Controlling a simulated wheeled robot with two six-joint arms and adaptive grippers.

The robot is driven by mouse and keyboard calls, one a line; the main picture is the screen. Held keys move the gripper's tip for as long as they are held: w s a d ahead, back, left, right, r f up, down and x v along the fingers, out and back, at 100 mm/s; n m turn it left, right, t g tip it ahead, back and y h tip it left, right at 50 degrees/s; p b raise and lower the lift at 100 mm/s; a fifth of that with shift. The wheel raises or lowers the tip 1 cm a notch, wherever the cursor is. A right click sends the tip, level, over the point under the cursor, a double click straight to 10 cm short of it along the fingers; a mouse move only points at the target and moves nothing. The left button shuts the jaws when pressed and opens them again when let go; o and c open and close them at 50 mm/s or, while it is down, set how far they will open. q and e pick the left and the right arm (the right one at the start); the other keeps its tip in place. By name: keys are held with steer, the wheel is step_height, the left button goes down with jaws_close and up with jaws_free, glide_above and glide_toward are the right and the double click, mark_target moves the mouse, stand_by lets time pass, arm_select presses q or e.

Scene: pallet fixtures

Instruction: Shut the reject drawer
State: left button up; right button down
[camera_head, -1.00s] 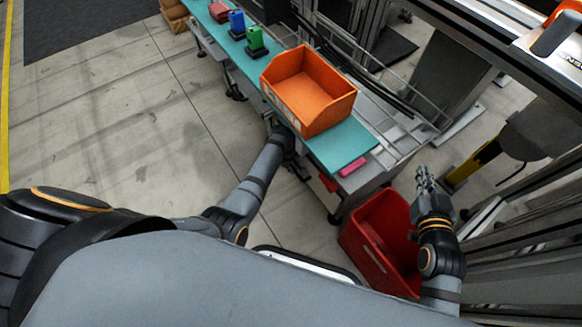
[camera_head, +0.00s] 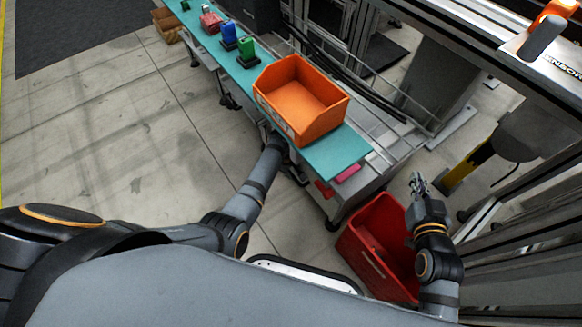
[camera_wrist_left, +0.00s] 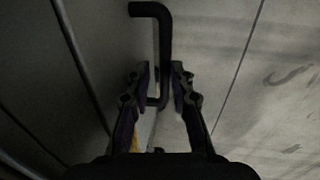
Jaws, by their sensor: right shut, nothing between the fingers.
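In the left wrist view, a black bar handle (camera_wrist_left: 165,40) stands on a grey panel (camera_wrist_left: 90,60). I cannot tell from this view how far out the reject drawer is. My left gripper (camera_wrist_left: 162,78) is open, with its two fingers on either side of the handle's lower part and a small gap visible. In the head view the left gripper (camera_head: 274,138) is at the near edge of the teal-topped bench (camera_head: 344,152), mostly hidden by its own arm. My right gripper (camera_head: 418,184) is shut and empty, above and beside the red bin.
An orange bin (camera_head: 302,98) stands on the bench, with green (camera_head: 246,46), blue (camera_head: 228,32) and red (camera_head: 209,20) items further along. A red bin (camera_head: 365,255) is below the bench end. Metal framing is at right.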

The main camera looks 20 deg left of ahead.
arm_select(q)
step_height(320, 180, up, 11)
steer(key=s+a, duration=0.1)
steer(key=shift+s+r, duration=0.15)
steer(key=shift+s, duration=0.25)
steer(key=shift+a, duration=0.1)
